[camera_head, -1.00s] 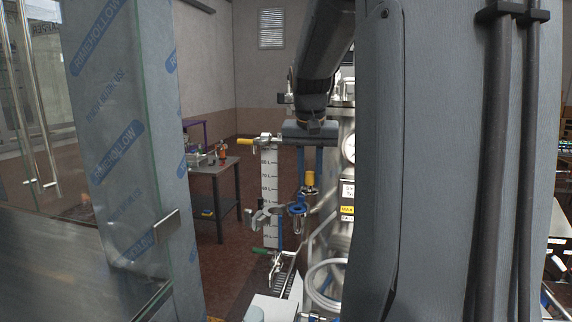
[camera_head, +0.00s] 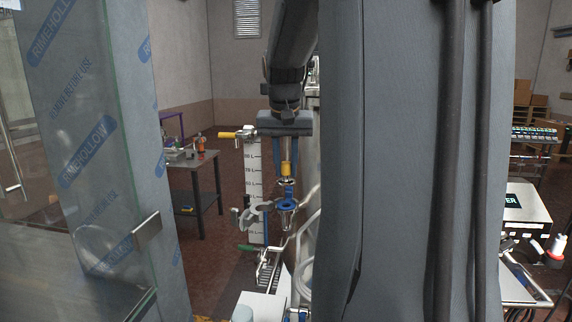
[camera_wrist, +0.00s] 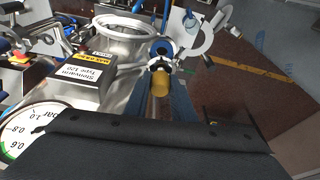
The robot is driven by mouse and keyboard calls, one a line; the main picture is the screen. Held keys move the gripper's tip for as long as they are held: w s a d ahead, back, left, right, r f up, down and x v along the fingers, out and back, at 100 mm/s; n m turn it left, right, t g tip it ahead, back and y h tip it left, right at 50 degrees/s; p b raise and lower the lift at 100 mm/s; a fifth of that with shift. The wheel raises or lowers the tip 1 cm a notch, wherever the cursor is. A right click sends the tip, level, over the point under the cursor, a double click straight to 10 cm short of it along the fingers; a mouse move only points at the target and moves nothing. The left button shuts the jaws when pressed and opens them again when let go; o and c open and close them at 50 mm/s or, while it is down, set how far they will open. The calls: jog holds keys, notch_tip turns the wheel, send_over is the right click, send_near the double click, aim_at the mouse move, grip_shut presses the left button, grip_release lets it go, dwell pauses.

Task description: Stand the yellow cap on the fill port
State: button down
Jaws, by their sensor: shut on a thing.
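The yellow cap (camera_head: 286,169) is held upright between the blue fingers of my gripper (camera_head: 286,172), with a silvery part showing beneath it. The blue-rimmed fill port (camera_head: 287,203) is below the cap, nearly in line with it in the head view, with a small visible gap. In the wrist view the cap (camera_wrist: 160,84) lies between the fingers (camera_wrist: 159,88). The blue ring of the port (camera_wrist: 162,47) shows just beyond it, partly covered by the cap's silvery end.
A grey clamp-like fitting (camera_head: 249,214) and a white litre scale (camera_head: 254,165) stand left of the port. A yellow-handled valve (camera_head: 238,134) is above. A pressure gauge (camera_wrist: 32,131) and steel vessel (camera_wrist: 125,40) are close by. A film-wrapped panel (camera_head: 95,150) stands left.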

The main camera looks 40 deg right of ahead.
aim_at(286, 181)
jog(key=shift+f+b, duration=1)
jog(key=shift+f, duration=1.15)
jog(key=shift+p, duration=0.45)
jog(key=shift+f, duration=0.1)
jog(key=shift+f, duration=0.55)
jog(key=shift+f+b, duration=0.2)
jog(key=shift+b, duration=0.1)
jog(key=shift+f, duration=0.25)
jog(key=shift+f, duration=0.2)
dwell(0.3)
jog(key=c, duration=1.4)
grip_release()
